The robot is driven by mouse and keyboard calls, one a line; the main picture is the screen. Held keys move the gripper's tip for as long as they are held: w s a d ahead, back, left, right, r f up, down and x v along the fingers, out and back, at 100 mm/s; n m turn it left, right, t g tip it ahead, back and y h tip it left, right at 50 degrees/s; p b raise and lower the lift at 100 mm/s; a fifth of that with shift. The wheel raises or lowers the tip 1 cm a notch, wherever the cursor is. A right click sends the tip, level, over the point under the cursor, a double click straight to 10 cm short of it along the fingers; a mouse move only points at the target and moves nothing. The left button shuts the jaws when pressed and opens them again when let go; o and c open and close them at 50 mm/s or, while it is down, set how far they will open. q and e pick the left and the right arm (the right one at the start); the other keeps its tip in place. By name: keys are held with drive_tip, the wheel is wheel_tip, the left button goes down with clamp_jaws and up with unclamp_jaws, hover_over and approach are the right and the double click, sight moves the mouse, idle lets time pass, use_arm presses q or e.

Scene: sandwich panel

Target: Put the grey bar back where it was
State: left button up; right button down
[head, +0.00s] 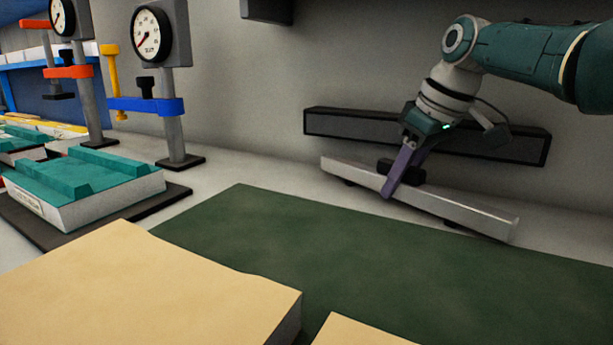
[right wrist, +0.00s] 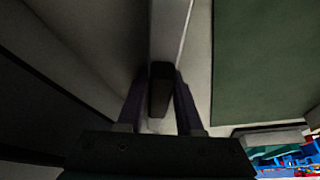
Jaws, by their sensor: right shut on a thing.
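The long light grey bar (head: 455,209) is at the back of the bench, right of centre, running from upper left to lower right in the head view. It has a black handle (head: 417,173) on top. My right gripper (head: 402,176) is shut on this handle, with its purple fingers on either side. In the right wrist view the handle (right wrist: 160,92) sits between the fingertips, and the bar (right wrist: 165,30) runs away beyond it. Small dark feet show under the bar; I cannot tell whether they touch the bench. My left gripper is not in view.
A dark rail (head: 345,124) runs along the wall behind the bar. Cream panels (head: 150,285) fill the near left. Gauge stands (head: 175,110) and a teal-topped block (head: 90,180) are at the left.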

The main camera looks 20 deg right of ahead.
sight(416, 168)
drive_tip(key=shift+r, duration=0.1)
drive_tip(key=c, duration=0.6)
unclamp_jaws()
drive_tip(key=shift+f, duration=0.2)
drive_tip(key=shift+o, duration=0.2)
drive_tip(key=shift+r+p, duration=0.35)
drive_tip(key=shift+r, duration=0.25)
drive_tip(key=p+v, duration=0.2)
drive_tip(key=v, duration=0.3)
drive_tip(key=shift+s+d+r, duration=0.15)
drive_tip(key=shift+s+r, duration=0.05)
drive_tip(key=shift+r, duration=0.15)
drive_tip(key=shift+s+r, duration=0.25)
drive_tip(key=shift+r, duration=0.15)
